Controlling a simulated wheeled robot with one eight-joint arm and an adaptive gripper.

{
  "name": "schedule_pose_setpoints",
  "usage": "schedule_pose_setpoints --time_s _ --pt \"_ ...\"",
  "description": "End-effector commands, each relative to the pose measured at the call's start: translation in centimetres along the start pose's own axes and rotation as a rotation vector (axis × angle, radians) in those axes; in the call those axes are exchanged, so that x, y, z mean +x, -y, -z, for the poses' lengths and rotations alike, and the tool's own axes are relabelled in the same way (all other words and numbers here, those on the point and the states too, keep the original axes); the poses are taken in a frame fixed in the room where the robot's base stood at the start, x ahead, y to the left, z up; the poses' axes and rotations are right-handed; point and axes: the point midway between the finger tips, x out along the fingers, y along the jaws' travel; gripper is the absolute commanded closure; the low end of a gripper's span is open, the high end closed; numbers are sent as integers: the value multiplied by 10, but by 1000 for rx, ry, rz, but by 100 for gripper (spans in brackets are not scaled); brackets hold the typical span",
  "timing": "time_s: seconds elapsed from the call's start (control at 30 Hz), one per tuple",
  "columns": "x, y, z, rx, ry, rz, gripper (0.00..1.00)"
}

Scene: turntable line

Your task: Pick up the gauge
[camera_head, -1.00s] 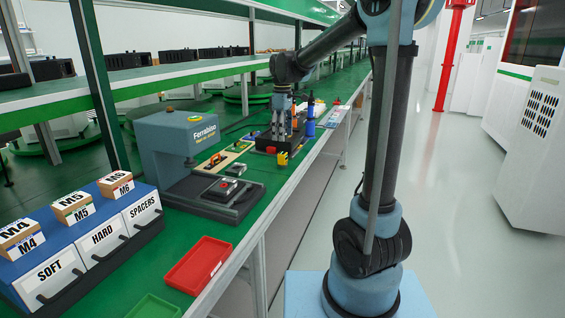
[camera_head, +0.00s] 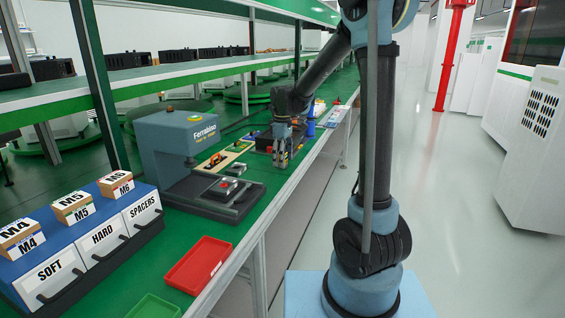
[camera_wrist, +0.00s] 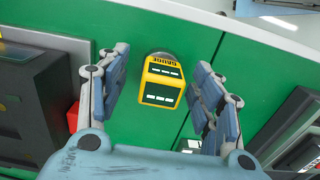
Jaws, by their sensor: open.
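The gauge (camera_wrist: 161,83) is a small yellow block with black display panels and the word GAUGE on it. In the wrist view it sits on the green bench top, between my open fingers and a little beyond their tips. My gripper (camera_wrist: 155,88) is open and empty, with a finger on each side of the gauge and gaps to both. In the head view my gripper (camera_head: 281,165) hangs low over the bench near its front edge. The gauge cannot be made out there, behind or below the fingers.
A dark box (camera_wrist: 30,105) and a red part (camera_wrist: 73,116) lie left of the gauge. A dark device (camera_wrist: 295,130) is at the right. The press (camera_head: 165,140), a red tray (camera_head: 198,265) and labelled bins (camera_head: 95,245) stand on the nearer bench (camera_head: 262,213).

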Motion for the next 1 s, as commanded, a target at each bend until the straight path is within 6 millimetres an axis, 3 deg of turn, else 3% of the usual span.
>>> schedule_pose_setpoints --time_s 0.27,0.37,0.53,0.87,1.0 --pt "4 0 0 0 0 0 40" --pt "3 0 0 -1 0 0 58" --pt "3 0 1 -1 0 0 97" --pt "1 1 1 -2 0 0 97" --pt "-11 1 1 -2 0 0 97"
